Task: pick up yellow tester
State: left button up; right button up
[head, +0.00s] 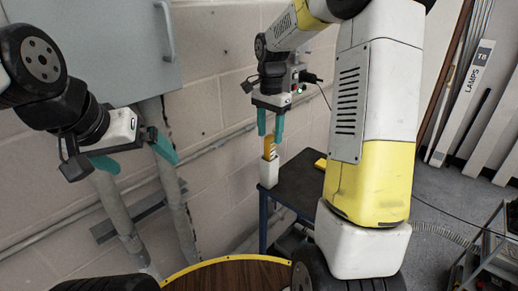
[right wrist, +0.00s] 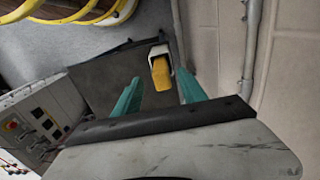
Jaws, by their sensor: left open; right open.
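The yellow tester (head: 269,147) stands upright in a white holder (head: 268,172) at the corner of a dark-topped table. In the right wrist view the tester (right wrist: 161,73) shows between my two teal fingers, with the white holder (right wrist: 157,50) around its far end. My right gripper (head: 270,127) is open just above the tester, its fingers on either side of the tester's top; I cannot tell whether they touch it. My left gripper (head: 134,158) is open and empty at the left, in front of the wall and pipes, well away from the tester.
The dark table (head: 306,180) carries another yellow item (head: 321,163) to the right of the holder. A grey cabinet (head: 110,45) and pipes (head: 172,170) are on the block wall. A metal cart (head: 490,245) stands at the lower right. Grey floor is open behind it.

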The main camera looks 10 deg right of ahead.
aim_at(270, 145)
jog(key=f, duration=0.5)
jog(key=shift+w+d+f, duration=0.1)
jog(key=shift+w+f, duration=0.1)
jog(key=shift+w, duration=0.05)
jog(key=shift+c, duration=0.2)
grip_shut()
